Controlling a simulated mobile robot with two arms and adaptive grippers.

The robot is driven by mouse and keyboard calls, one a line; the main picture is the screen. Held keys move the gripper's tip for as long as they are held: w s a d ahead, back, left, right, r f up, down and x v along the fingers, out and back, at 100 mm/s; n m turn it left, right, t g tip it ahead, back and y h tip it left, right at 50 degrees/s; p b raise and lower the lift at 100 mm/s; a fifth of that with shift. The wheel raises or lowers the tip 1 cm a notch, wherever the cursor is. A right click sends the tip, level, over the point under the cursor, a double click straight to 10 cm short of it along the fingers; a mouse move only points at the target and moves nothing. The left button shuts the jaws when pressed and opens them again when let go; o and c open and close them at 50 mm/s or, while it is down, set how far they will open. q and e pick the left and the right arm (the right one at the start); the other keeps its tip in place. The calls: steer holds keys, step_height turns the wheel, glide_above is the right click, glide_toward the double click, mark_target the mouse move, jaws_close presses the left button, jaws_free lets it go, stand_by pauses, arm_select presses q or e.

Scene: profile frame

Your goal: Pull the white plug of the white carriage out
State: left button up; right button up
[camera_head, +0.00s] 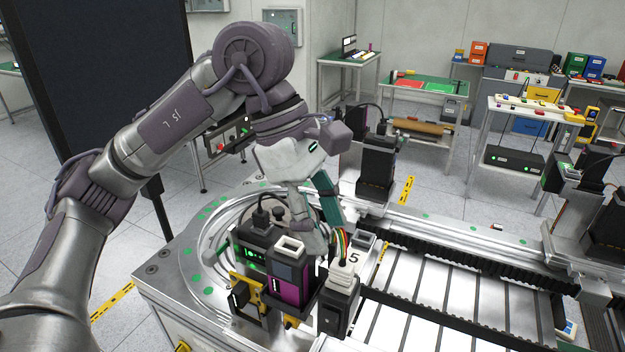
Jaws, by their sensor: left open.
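A white plug (345,268) with a bundle of coloured wires rising from its top sits on a white-and-dark carriage block (340,292), beside a label with the number 5. The block stands at the front of the machine, right of a purple-and-grey unit (289,284). My left gripper (322,232) points down just above and behind the plug. It is open, with one teal finger on the right and a greyer part on the left. Its fingertips are partly hidden behind the units and wires, so I cannot tell whether they touch anything. My right gripper does not show.
A black unit with green lights (255,250) and a yellow bracket (246,288) crowd the left side. A slatted metal bed (440,305) and a rail lie to the right. A dark motor unit (376,170) stands behind. Benches with bins are far back.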

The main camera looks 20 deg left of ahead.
mark_target(341, 263)
arm_select(q)
steer(key=p+x, duration=0.1)
steer(key=x, duration=0.5)
steer(key=shift+w, duration=0.15)
steer(key=shift+d+f+p, duration=0.2)
steer(key=shift+f+p, duration=0.1)
steer(key=shift+d+f, duration=0.15)
steer(key=shift+f, duration=0.25)
jaws_close()
jaws_free()
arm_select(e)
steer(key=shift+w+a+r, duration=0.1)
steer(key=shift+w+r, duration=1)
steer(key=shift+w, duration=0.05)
